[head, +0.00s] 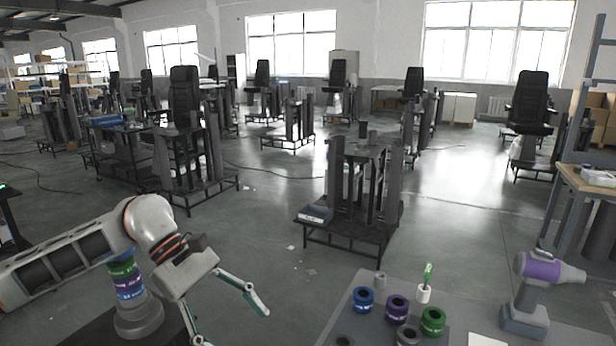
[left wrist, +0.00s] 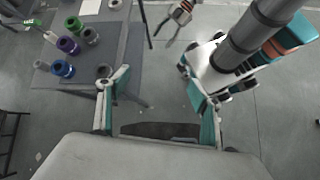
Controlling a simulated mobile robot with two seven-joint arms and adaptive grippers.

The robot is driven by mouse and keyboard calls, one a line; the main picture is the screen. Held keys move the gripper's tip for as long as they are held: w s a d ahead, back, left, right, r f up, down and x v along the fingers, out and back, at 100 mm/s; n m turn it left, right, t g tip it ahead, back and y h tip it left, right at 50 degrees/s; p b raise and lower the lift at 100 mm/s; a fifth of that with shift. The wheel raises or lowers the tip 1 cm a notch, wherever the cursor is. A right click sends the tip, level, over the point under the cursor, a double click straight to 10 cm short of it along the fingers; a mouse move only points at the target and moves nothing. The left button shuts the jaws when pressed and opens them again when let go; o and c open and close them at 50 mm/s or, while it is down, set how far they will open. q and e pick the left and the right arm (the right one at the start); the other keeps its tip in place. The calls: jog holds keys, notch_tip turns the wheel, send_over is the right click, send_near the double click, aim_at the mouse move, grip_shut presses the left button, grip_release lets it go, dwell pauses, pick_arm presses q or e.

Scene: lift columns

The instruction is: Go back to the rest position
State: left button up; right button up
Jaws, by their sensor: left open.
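My left gripper (head: 228,312) is at the lower left of the head view, in front of my body and left of the near table. Its two teal-edged fingers are spread wide apart with nothing between them. In the left wrist view the fingers of the left gripper (left wrist: 158,98) stand apart over bare floor. My right gripper does not show in the head view. A small grey and red gripper-like part (left wrist: 181,12) at the top of the left wrist view may be my right gripper, but its jaws are unclear.
The near table (head: 345,310) holds blue (head: 363,299), purple (head: 397,308) and green (head: 433,321) rings, dark rings, a green-handled screwdriver (head: 426,285) and a purple-grey drill (head: 535,290). A column stand (head: 358,190) is beyond.

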pick_arm(q)
jog(key=s+d+r+n+t+h, duration=0.2)
jog(key=d+n+t+h, duration=0.3)
jog(key=d+n+h, duration=0.95)
jog(key=w+a+f+n+t+y, duration=0.1)
jog(key=a+f+n+t+y, duration=0.85)
jog(key=n, duration=0.75)
jog(key=w+a+f+n+t+y, duration=0.1)
jog(key=a+f+n+t+y, duration=0.45)
jog(key=f+n, duration=0.85)
jog(key=s+a+f+n+g+y, duration=0.2)
jog(key=s+a+f+n+g, duration=0.1)
jog(key=s+f+n, duration=0.3)
jog(key=s+a+f+n+g+y, duration=0.3)
jog(key=s+a+f+n, duration=0.3)
jog(key=s+f, duration=0.3)
jog(key=shift+f+y, duration=0.35)
jog(key=shift+f, duration=0.3)
